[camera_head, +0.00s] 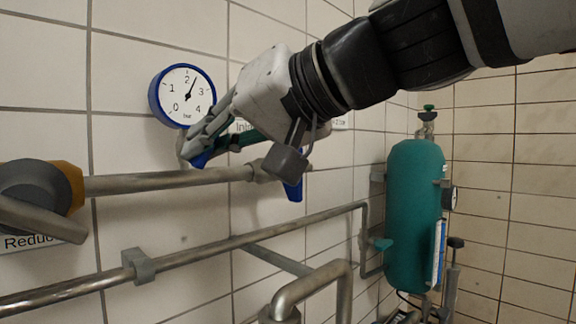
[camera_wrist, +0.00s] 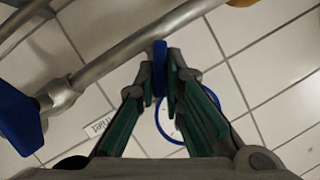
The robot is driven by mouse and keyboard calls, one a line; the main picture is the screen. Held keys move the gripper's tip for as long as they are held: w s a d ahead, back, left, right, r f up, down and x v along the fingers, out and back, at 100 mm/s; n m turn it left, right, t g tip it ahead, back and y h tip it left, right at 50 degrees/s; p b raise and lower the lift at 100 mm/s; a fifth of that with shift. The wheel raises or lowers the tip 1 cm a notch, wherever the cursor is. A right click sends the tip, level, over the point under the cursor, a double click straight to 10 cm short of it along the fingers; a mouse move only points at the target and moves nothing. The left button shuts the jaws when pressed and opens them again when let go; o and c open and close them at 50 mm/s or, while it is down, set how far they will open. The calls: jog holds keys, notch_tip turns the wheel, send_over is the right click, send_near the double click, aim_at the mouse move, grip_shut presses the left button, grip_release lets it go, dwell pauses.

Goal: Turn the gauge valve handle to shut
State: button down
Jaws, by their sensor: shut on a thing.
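The gauge valve handle (camera_head: 202,159) is a small blue lever on the pipe below the round blue-rimmed gauge (camera_head: 186,95). In the wrist view the blue handle (camera_wrist: 160,60) stands between the fingertips of my gripper (camera_wrist: 160,80). In the head view my gripper (camera_head: 194,148) reaches in from the right, in front of the wall, and is shut on the handle. The gauge needle points between 2 and 3 bar. The fingers partly cover the handle and its valve body.
A second blue handle (camera_head: 293,189) hangs just right of and below my gripper; it is also in the wrist view (camera_wrist: 18,112). A grey pipe (camera_head: 170,181) runs left to a yellow-and-grey fitting (camera_head: 70,186).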

jog(key=m+y+b, duration=0.1)
jog(key=b, duration=0.1)
jog(key=m+g+y+b, duration=0.1)
jog(key=m+b, duration=0.1)
jog(key=f+m+b, duration=0.1)
jog(key=b, duration=0.1)
jog(key=shift+w+d+m+y+b, duration=0.15)
jog(key=shift+w+m+y+b, duration=0.15)
jog(key=shift+m+y, duration=0.1)
jog(key=m+y+b, duration=0.2)
jog(key=m+b, duration=0.2)
jog(key=b, duration=0.1)
jog(key=shift+f+m, duration=0.1)
jog(key=shift+m, duration=0.2)
jog(key=c, duration=1.7)
grip_release()
jog(key=shift+s+d, duration=0.1)
jog(key=shift+d, duration=0.05)
jog(key=v, duration=1.2)
